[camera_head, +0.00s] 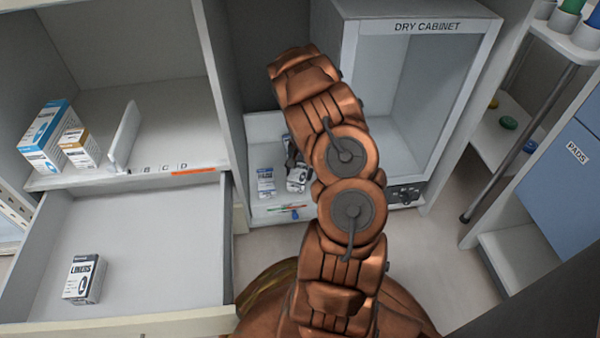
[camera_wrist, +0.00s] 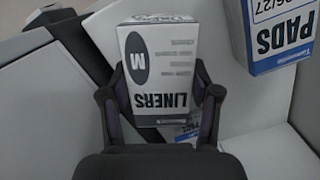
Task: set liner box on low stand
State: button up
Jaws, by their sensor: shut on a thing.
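My gripper (camera_wrist: 160,115) is shut on a white liner box (camera_wrist: 160,55) marked LINERS and M, with one finger on each side; the lettering is upside down in the wrist view. In the head view the held liner box (camera_head: 297,179) shows over the low white stand (camera_head: 258,213), partly hidden by my arm. My gripper (camera_head: 291,155) is mostly hidden there too. I cannot tell whether the box touches the stand. Another liner box (camera_head: 82,279) stands in the open drawer at left.
A pads box (camera_head: 265,183) stands on the stand left of the held box; a pads box also shows in the wrist view (camera_wrist: 283,35). Small coloured items (camera_head: 294,211) lie near the stand's front. The dry cabinet (camera_head: 420,100) is at right. Boxes (camera_head: 48,135) fill part of the left shelf.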

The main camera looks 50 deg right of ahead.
aim_at(300, 167)
jog(key=o, duration=1.3)
jog(key=shift+f, duration=0.1)
jog(key=r+p, duration=0.1)
jog(key=r, duration=0.3)
jog(key=d+r+p, duration=0.1)
jog(key=r+p, duration=0.1)
jog(key=r, duration=0.2)
jog(key=r+p, duration=0.2)
jog(key=r, duration=0.2)
jog(key=shift+w+d+r, duration=0.1)
jog(key=shift+w+d, duration=0.05)
jog(key=shift+w, duration=0.15)
